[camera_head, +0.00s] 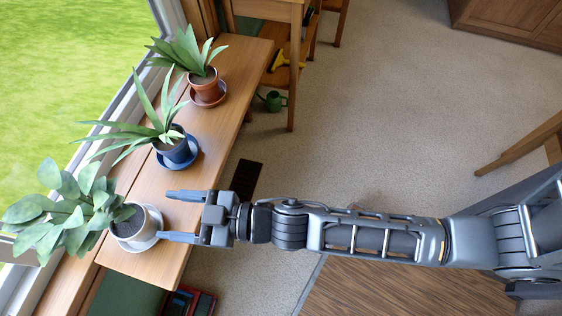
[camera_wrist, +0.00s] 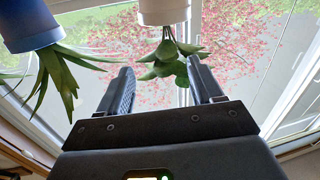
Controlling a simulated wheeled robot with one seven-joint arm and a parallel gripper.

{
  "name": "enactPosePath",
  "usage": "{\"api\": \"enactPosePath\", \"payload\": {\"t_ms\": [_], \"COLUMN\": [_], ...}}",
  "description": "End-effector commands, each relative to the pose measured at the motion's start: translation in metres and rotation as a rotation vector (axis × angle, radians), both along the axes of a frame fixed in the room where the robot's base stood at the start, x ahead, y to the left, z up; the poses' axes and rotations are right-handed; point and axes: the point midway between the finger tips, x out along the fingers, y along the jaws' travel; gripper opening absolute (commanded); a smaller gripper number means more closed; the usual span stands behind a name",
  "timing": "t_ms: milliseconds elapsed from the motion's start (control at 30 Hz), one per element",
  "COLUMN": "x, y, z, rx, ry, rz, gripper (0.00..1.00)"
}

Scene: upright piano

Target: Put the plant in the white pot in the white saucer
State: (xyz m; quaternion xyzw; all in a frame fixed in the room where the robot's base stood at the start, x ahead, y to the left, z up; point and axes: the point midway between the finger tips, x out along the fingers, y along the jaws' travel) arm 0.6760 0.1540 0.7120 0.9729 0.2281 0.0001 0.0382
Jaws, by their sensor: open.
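A broad-leaved plant (camera_head: 62,215) grows in a white pot (camera_head: 130,228) at the near end of the wooden bench. A white saucer (camera_head: 156,226) shows as a rim around the pot's lower right side. The pot appears to stand in it; I cannot tell how fully it is seated. My gripper (camera_head: 168,216) is open and empty, its fingers pointing left at the pot, the lower fingertip close to the saucer rim. In the wrist view, the upside-down white pot (camera_wrist: 164,11) is ahead of my fingers (camera_wrist: 164,84), beyond the gap between them.
A spiky plant in a blue pot (camera_head: 173,148) stands on a blue saucer further along the bench (camera_head: 212,128). A terracotta pot (camera_head: 202,82) with another plant stands beyond it. A window (camera_head: 150,30) borders the bench's left side. The floor right of the bench is mostly clear.

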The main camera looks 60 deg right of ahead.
Motion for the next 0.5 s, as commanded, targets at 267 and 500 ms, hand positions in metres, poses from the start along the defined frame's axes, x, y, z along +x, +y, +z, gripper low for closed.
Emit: {"api": "enactPosePath", "payload": {"t_ms": [267,500], "x": [-0.102,-0.185], "y": [-0.084,-0.129], "z": [0.015,0.059], "rx": [-0.011,-0.004], "ry": [0.091,0.173], "rz": [-0.157,-0.304], "gripper": [0.66,0.66]}}
